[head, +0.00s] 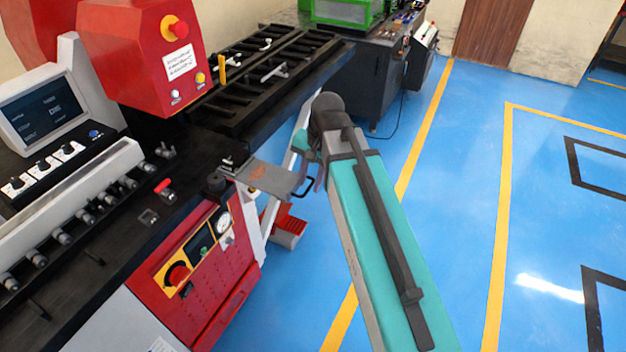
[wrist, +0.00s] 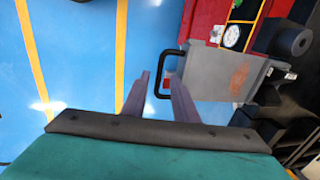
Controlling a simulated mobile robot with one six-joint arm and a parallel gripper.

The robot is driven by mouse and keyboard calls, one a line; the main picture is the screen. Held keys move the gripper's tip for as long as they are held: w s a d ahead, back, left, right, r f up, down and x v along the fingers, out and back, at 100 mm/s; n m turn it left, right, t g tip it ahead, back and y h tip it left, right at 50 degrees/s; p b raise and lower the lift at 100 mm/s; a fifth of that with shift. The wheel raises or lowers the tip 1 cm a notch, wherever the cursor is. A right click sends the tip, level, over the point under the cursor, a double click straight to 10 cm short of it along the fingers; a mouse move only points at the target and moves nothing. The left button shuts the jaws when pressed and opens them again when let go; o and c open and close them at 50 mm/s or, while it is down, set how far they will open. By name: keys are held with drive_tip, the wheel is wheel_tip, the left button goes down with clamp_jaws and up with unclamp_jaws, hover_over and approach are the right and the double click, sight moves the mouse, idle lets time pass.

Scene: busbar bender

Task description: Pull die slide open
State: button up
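The die slide (head: 270,178) is a flat grey plate with an orange mark, sticking out from the side of the red and black machine. Its black loop handle (head: 309,188) is on its outer end. The wrist view shows the slide (wrist: 222,72) and the handle (wrist: 157,76) close up. My gripper (wrist: 158,77) has its two purple fingers apart, with the handle's bar showing between them. I cannot tell whether either finger touches the bar. In the head view, my arm partly hides the gripper (head: 313,178) beside the handle.
The red cabinet (head: 205,275) with gauge and switch panel stands below the slide. A red pedal box (head: 288,228) sits on the floor behind it. A dark cabinet (head: 375,85) stands at the back. Blue floor (head: 460,200) to the right is clear.

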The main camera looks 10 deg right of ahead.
drive_tip(key=shift+r, duration=0.15)
wheel_tip(320, 180, up, 13)
drive_tip(key=s+d+b, duration=0.1)
drive_tip(key=d+b, duration=0.1)
drive_tip(key=b, duration=0.1)
drive_tip(key=shift+s+r, duration=0.15)
drive_tip(key=shift+s, duration=0.1)
idle(0.6)
idle(0.4)
